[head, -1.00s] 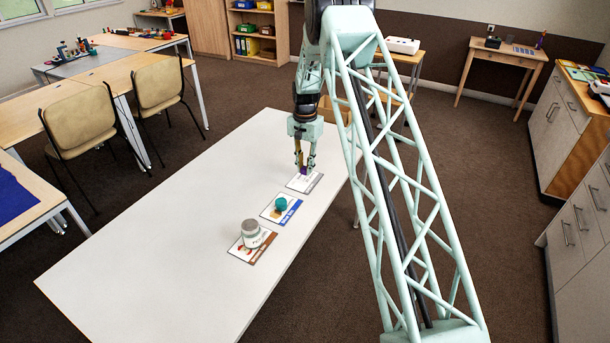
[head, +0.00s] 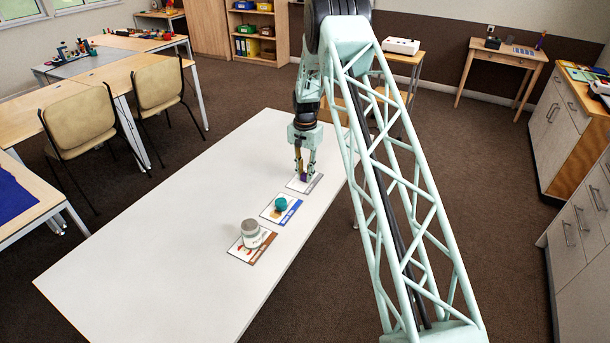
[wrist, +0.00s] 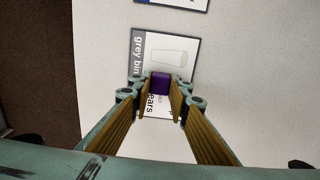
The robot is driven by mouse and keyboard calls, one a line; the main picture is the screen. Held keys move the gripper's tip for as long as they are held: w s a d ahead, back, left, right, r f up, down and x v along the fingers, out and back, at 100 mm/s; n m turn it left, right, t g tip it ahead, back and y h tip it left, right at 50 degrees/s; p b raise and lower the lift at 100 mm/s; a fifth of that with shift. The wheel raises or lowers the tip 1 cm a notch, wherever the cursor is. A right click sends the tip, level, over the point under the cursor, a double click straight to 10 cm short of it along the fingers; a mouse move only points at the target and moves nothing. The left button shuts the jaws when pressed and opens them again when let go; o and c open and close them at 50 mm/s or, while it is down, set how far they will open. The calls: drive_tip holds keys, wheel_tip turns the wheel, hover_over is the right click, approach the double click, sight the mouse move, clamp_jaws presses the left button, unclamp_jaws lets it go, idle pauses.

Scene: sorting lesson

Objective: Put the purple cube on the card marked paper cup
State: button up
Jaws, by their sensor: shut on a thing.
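The purple cube (wrist: 160,84) is between my fingertips in the wrist view; in the head view it shows only as a small purple patch. My gripper (head: 303,178) is shut on it, pointing down at the far card. That card (head: 313,185) has a grey band reading "grey bin" and a drawing of a pale cup, clear in the wrist view (wrist: 174,48). Its lower print is partly hidden by the cube and fingers; only "ears" is legible. The cube is low over the card; I cannot tell whether it touches.
A blue-banded card (head: 291,214) holds a teal object (head: 281,204). A brown-banded card (head: 262,252) holds a grey-lidded white jar (head: 251,236). All lie in a row on the white table (head: 150,260), whose left and near parts are clear.

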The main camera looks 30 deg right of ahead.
sight(305, 174)
drive_tip(key=shift+f, duration=0.15)
drive_tip(key=o, duration=0.8)
drive_tip(key=shift+r+p, duration=0.8)
drive_tip(key=shift+r, duration=5.4)
